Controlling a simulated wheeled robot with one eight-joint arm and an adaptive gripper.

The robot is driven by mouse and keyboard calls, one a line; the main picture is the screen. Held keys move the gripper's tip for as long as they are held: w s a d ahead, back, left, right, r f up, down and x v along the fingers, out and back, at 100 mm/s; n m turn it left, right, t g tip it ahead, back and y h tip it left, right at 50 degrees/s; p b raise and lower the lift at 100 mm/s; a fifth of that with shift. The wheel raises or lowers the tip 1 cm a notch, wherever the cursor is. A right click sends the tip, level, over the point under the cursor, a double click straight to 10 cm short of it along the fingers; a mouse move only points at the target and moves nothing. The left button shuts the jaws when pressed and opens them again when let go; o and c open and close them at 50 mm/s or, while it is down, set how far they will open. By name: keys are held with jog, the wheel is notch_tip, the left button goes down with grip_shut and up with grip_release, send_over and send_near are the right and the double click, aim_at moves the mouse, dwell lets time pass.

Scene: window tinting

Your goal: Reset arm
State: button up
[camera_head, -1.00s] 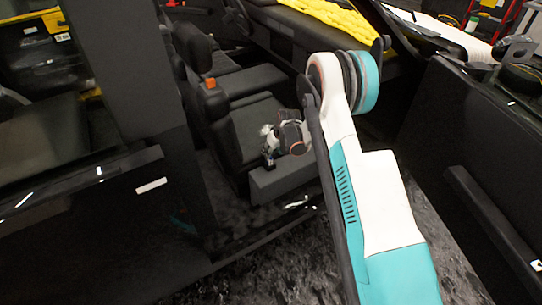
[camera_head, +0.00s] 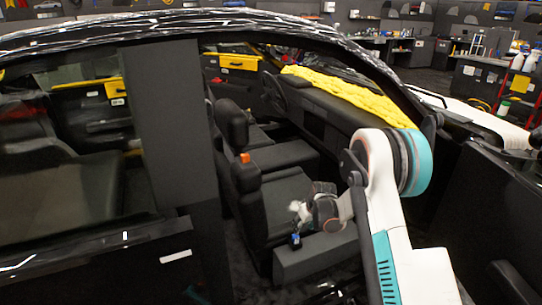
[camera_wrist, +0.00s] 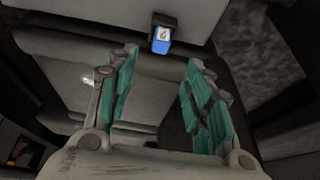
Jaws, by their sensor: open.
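My white and teal arm reaches through the car's open door. My gripper (camera_head: 297,222) is above the front seat's cushion (camera_head: 290,194) in the head view, small and partly hidden by its own wrist. In the wrist view my gripper (camera_wrist: 158,95) has its two teal-padded fingers apart, with nothing held between them. A small blue item with a white label (camera_wrist: 161,40) shows past the fingertips in the wrist view. A small dark blue thing also shows just below the gripper in the head view. I cannot tell how far the fingers are from the seat surface.
The door pillar (camera_head: 165,130) stands left of the arm, and the roof edge (camera_head: 250,20) arches above. The front seat's backrest (camera_head: 238,150) is left of the gripper. A yellow cloth (camera_head: 345,97) covers the dashboard. The open door (camera_head: 490,210) is at the right.

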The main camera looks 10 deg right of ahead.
jog(key=s+r+m, duration=0.1)
jog(key=s+r, duration=0.4)
jog(key=r, duration=0.4)
jog(key=s+a+r+t, duration=0.1)
jog(key=s+r, duration=0.4)
jog(key=r, duration=0.4)
jog(key=s+r+m, duration=0.1)
jog(key=s+r, duration=0.4)
jog(key=r, duration=0.5)
jog(key=s+r+t, duration=0.1)
jog(key=s+r, duration=0.1)
jog(key=s, duration=1.1)
jog(key=s+r+m+t+h, duration=0.1)
jog(key=s+r, duration=0.1)
jog(key=s, duration=1.2)
jog(key=shift+s+a+r+m, duration=0.25)
jog(key=shift+s+r+m, duration=0.05)
jog(key=shift+r, duration=0.05)
